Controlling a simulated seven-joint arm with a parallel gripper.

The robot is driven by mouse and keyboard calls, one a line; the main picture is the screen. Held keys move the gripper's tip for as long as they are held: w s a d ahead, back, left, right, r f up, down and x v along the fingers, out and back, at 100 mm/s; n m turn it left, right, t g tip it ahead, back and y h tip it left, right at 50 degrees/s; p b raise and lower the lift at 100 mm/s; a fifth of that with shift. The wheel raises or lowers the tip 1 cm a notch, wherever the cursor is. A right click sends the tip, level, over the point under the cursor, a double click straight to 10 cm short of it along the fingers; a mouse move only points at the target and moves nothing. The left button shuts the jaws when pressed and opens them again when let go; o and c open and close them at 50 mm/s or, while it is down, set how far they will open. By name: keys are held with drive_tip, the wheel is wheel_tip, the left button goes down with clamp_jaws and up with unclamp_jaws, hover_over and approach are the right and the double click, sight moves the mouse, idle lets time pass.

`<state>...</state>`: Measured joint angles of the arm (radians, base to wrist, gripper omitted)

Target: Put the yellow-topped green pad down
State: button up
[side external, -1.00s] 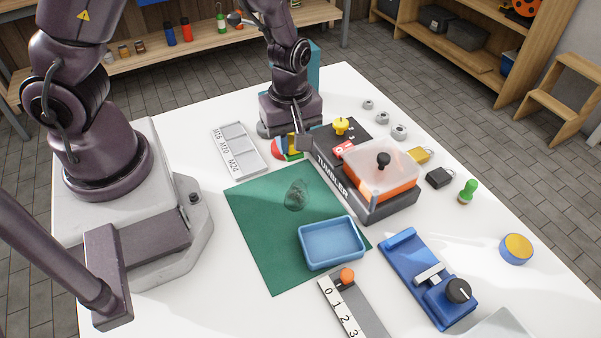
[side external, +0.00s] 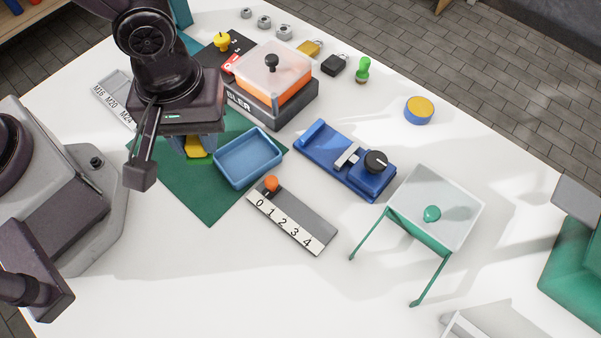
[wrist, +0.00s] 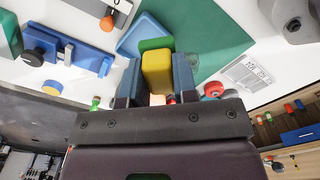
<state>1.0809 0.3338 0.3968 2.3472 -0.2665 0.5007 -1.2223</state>
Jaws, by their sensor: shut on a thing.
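My gripper (side external: 194,140) is shut on the yellow-topped green pad (side external: 197,149), left of the blue tray. In the wrist view my gripper (wrist: 156,82) has its two blue fingers on either side of the pad (wrist: 157,72), which looks like a yellow block with a narrow green edge at its far end. In the side view, most of the pad is hidden by my gripper. The pad is over the green mat (side external: 208,205); I cannot tell whether it touches it.
The blue tray (side external: 221,173) lies on the mat, close to my gripper. A number strip (side external: 290,222) with an orange knob, a blue fixture (side external: 318,152), and the tumbler box (side external: 262,115) stand around it. A red round thing (wrist: 213,88) shows beside my gripper. White table at the front is clear.

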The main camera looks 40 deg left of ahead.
drive_tip(key=shift+w+a+f, duration=0.1)
drive_tip(key=shift+a+f, duration=0.05)
drive_tip(key=w+d+f, duration=0.5)
drive_tip(key=w+d, duration=0.1)
drive_tip(key=w, duration=0.1)
hover_over(301, 179)
wheel_tip(301, 179, down, 4)
drive_tip(key=shift+s+a+f, duration=0.15)
drive_tip(key=shift+f, duration=1.75)
drive_tip(key=shift+f, duration=0.15)
drive_tip(key=o, duration=0.7)
wheel_tip(301, 179, up, 12)
drive_tip(key=shift+r, duration=0.15)
